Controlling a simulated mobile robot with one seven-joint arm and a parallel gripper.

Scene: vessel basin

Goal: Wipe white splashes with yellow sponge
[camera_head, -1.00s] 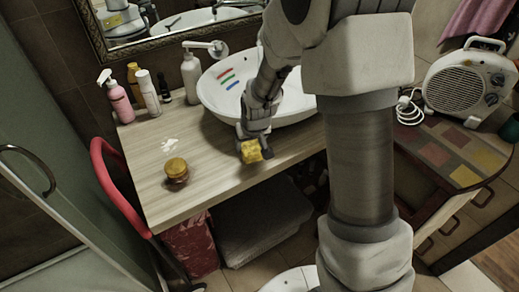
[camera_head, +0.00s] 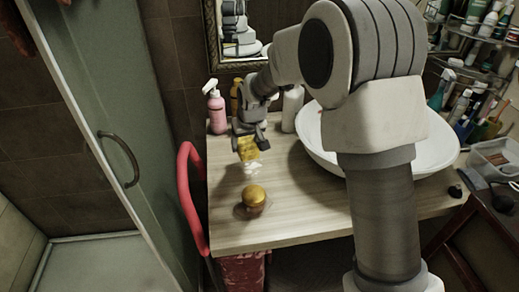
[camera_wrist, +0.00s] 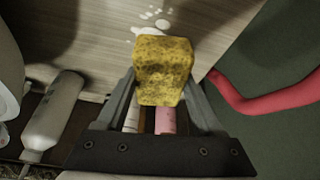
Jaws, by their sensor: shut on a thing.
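My gripper (camera_head: 250,138) is shut on the yellow sponge (camera_head: 248,149) and holds it over the wooden counter, close to the white splashes (camera_head: 252,167). In the wrist view the sponge (camera_wrist: 163,70) sits between both fingers, and the splashes (camera_wrist: 155,20) show just beyond its far edge. The sponge hides part of the splashes in the head view. I cannot tell whether the sponge touches the counter.
A jar with a golden lid (camera_head: 254,197) stands in front of the splashes. A pink bottle (camera_head: 217,110), an orange bottle (camera_head: 235,97) and a white bottle (camera_head: 292,108) stand behind. The white basin (camera_head: 330,150) is at right. A red curved bar (camera_head: 190,190) borders the counter's left edge.

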